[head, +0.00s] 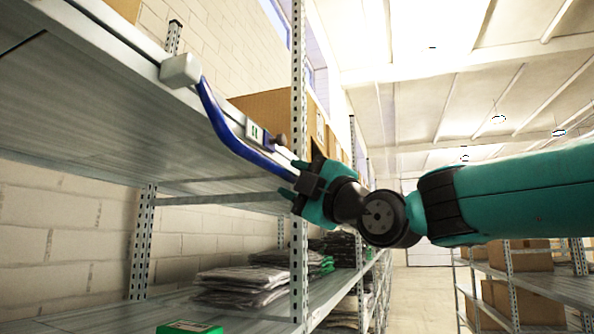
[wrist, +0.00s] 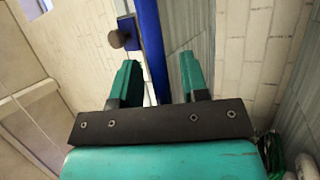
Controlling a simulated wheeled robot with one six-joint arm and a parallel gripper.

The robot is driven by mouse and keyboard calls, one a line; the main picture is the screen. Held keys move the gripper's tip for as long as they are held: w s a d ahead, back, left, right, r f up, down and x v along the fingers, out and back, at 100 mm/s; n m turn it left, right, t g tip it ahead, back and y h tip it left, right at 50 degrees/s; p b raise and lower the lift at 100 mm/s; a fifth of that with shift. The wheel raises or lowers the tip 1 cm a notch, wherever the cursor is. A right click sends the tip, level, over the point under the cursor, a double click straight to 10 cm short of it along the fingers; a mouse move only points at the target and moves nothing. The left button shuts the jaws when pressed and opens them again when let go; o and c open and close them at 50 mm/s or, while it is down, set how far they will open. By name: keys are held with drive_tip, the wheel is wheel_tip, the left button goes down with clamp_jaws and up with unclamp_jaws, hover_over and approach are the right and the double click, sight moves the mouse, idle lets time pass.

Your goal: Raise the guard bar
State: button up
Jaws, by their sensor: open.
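The guard bar (head: 228,138) is a bent blue tube on the front of a grey shelf. Its left end meets a pale grey bracket (head: 180,70), and it slopes down to the right towards my gripper (head: 291,178). My gripper is open at the bar's right part. In the wrist view the blue bar (wrist: 151,40) runs between the two green fingers (wrist: 158,64), with gaps at both sides. A dark round knob (wrist: 118,39) on a blue plate sits left of the bar. The bar's far right end is hidden behind my gripper in the head view.
A perforated upright post (head: 299,80) stands close to my gripper. A cardboard box (head: 270,108) is on the upper shelf. Folded dark garments (head: 240,285) and a green packet (head: 190,327) lie on the lower shelf. An aisle (head: 425,285) is open at right.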

drive_tip(key=shift+c, duration=0.5)
clamp_jaws()
